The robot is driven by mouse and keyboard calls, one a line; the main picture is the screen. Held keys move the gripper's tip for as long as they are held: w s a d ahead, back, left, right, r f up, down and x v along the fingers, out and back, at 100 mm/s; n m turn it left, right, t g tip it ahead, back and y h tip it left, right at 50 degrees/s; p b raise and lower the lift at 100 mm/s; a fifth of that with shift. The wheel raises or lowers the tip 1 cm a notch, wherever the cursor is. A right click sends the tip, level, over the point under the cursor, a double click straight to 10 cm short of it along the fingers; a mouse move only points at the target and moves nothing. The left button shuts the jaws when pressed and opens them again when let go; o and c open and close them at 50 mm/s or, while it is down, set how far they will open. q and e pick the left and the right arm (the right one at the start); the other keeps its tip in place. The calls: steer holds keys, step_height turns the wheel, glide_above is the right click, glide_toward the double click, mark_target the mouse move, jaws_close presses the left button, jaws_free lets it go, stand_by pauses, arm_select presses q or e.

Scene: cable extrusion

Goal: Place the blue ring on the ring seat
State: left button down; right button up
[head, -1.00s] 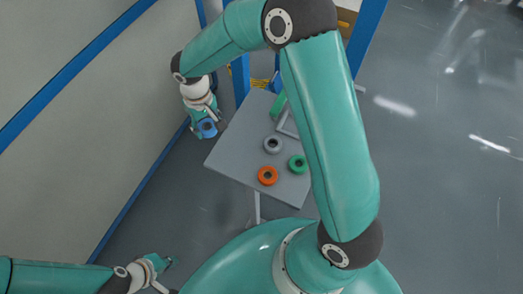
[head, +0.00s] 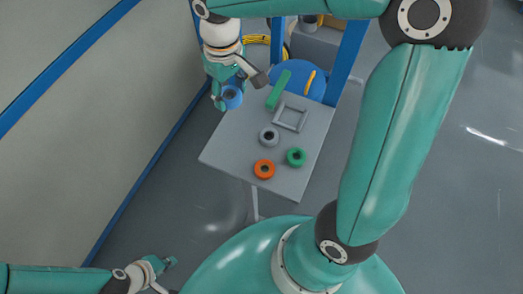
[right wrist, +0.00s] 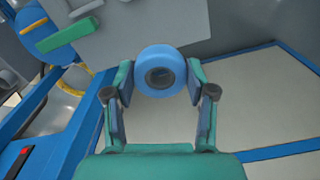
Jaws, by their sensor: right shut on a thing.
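The blue ring (head: 232,97) is between the fingers of my right gripper (head: 229,95), just beyond the upper left edge of the grey table. In the right wrist view the blue ring (right wrist: 149,56) sits between both fingertips of my right gripper (right wrist: 160,76), its hole facing the camera. My left gripper (head: 169,275) is at the lower left, open and empty, well away from the table. I cannot tell for sure which thing is the ring seat.
The grey table (head: 225,150) bears a grey ring (head: 269,145), an orange ring (head: 264,177), a green ring (head: 296,150), a square grey frame (head: 303,118) and a green bar (head: 279,89). A blue disc (head: 312,89) stands behind it.

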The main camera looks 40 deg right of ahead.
mark_target(243, 143)
steer(key=shift+s+d+r, duration=0.25)
steer(key=shift+s+r, duration=0.3)
steer(key=shift+s, duration=0.25)
step_height(243, 143, down, 20)
steer(key=shift+r+b, duration=0.15)
steer(key=shift+b, duration=0.15)
steer(key=o, duration=1.2)
steer(key=shift+c, duration=0.2)
